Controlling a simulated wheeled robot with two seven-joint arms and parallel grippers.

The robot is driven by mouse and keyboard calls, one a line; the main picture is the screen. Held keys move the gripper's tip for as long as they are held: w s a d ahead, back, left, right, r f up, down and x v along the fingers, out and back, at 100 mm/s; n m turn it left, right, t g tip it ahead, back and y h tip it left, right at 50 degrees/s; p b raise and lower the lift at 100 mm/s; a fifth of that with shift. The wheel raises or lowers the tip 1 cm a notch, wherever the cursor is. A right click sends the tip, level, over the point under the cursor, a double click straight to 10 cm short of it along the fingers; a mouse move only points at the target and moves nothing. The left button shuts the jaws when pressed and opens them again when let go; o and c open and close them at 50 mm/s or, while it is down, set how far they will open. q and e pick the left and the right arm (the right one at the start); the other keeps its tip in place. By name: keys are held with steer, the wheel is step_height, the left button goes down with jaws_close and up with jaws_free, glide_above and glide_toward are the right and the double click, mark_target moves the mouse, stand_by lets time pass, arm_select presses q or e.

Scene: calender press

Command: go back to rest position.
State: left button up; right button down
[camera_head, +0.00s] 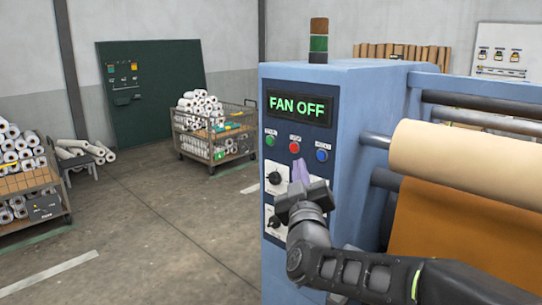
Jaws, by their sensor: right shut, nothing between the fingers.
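My right gripper (301,178) is raised in front of the blue calender press's control panel (318,174), just below its row of buttons. It is shut and empty. Its light purple fingers point up towards the red button (295,147); I cannot tell whether they touch the panel. A green button (270,139) is to the left and a blue button (322,154) to the right. The display (299,107) above reads "FAN OFF" in green letters. Dark knobs (274,178) sit on white plates lower down, partly hidden by my gripper. My left gripper is not in view.
Rollers with a cream roll (470,160) and brown sheet (445,225) are at the right, beside my right arm. A signal light (318,42) tops the press. Carts of white rolls (213,122) stand at the back and left. The grey floor (150,220) left of the press is clear.

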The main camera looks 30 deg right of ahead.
steer(key=w+a+f+m+g+y, duration=0.15)
steer(key=a+f+y, duration=0.3)
steer(key=f, duration=0.75)
steer(key=a+f+g+y, duration=0.3)
steer(key=a+f, duration=0.3)
steer(key=f, duration=0.6)
steer(key=w+a+f+m+g+y, duration=0.1)
steer(key=a+f+g+y, duration=0.15)
steer(key=a+f, duration=0.65)
steer(key=s+a+f+g+y, duration=0.25)
steer(key=s+f, duration=0.25)
steer(key=f, duration=0.4)
steer(key=s+a+f+g+y, duration=0.1)
steer(key=s+a+f+g, duration=0.15)
steer(key=s+f, duration=0.55)
steer(key=s+a+f+g, duration=0.3)
steer(key=s+a+f, duration=0.1)
steer(key=s+f, duration=0.3)
steer(key=s+a+f+n+g+y, duration=0.1)
steer(key=s+a+f+g, duration=0.2)
steer(key=s, duration=0.6)
step_height(320, 180, down, 4)
steer(key=a, duration=0.2)
steer(key=shift+s+a+r, duration=0.15)
steer(key=shift+s+a, duration=0.15)
steer(key=shift+s, duration=0.1)
